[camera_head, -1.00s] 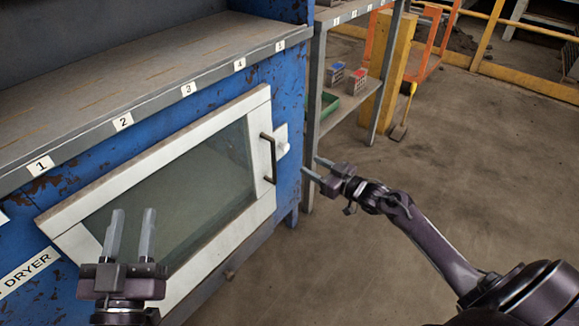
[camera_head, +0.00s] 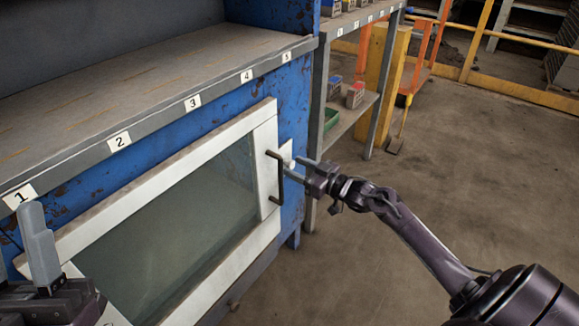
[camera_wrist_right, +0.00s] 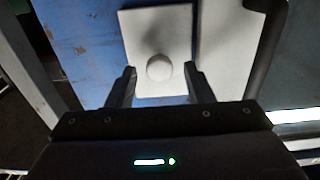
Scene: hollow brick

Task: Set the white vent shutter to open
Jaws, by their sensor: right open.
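The vent shutter appears to be the white plate (camera_head: 287,152) with a round white knob, on the blue panel just right of the dryer door. In the right wrist view the plate (camera_wrist_right: 150,25) and its round knob (camera_wrist_right: 159,67) show clearly. My right gripper (camera_head: 295,169) is open in front of the plate. In the right wrist view its fingers stand on both sides of the knob, with gaps visible; contact cannot be told. My left gripper (camera_head: 42,250) is at the bottom left, partly cut off, with one finger clearly visible in front of the door.
The white-framed glass door (camera_head: 170,225) has a dark bar handle (camera_head: 274,178) close to the left of my right gripper. A numbered grey ledge (camera_head: 150,105) runs above it. A shelf (camera_head: 345,120) with small boxes stands right of the panel. The floor (camera_head: 450,180) at right is clear.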

